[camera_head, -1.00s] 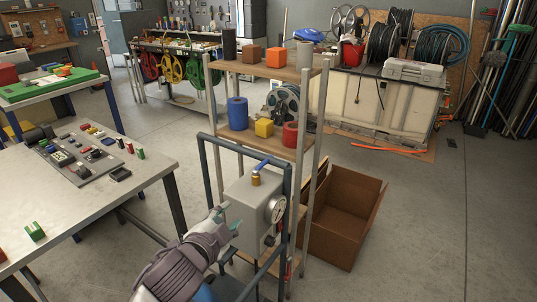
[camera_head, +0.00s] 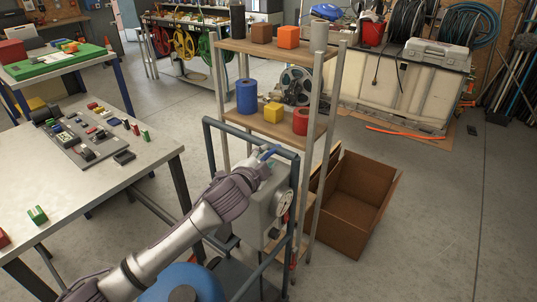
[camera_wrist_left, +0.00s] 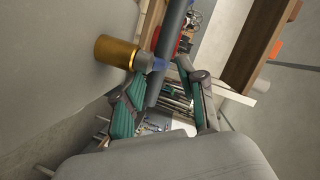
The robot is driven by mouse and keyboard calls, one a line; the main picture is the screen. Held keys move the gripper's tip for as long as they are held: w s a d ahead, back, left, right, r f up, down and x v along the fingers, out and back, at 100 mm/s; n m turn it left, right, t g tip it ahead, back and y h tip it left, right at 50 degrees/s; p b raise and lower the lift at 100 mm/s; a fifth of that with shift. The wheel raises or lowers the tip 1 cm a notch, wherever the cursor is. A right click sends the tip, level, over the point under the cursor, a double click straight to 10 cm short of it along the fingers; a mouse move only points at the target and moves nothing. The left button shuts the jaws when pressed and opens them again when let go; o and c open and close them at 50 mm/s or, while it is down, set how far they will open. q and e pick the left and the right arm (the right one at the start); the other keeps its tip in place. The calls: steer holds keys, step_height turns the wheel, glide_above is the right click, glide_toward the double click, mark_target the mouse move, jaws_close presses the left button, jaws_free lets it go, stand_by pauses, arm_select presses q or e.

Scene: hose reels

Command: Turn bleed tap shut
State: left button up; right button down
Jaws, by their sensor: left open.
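The bleed tap's blue lever (camera_head: 269,152) shows at the top of a grey box (camera_head: 262,212) with a round gauge (camera_head: 284,203). My left gripper (camera_head: 262,150) is at the lever, and my arm hides the tap's body in the head view. In the left wrist view a brass cylinder (camera_wrist_left: 117,52) stands beside my open left gripper (camera_wrist_left: 164,66), outside its left finger. A bit of blue shows between the fingertips; I cannot tell whether they touch it. My right gripper is not in view.
A dark tube frame (camera_head: 250,138) surrounds the box. A shelf rack (camera_head: 270,118) with coloured blocks and cylinders stands just behind. An open cardboard box (camera_head: 355,205) is on the floor to the right. A white table (camera_head: 90,195) stands at left.

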mark_target(270, 154)
arm_select(q)
steer(key=shift+w+d+f, duration=0.1)
steer(key=shift+w+d, duration=0.1)
steer(key=shift+w, duration=0.35)
steer(key=shift+w+d+f, duration=0.1)
steer(key=shift+w+d, duration=0.05)
steer(key=shift+w, duration=0.15)
steer(key=shift+w+d, duration=0.1)
steer(key=shift+w, duration=0.15)
jaws_close()
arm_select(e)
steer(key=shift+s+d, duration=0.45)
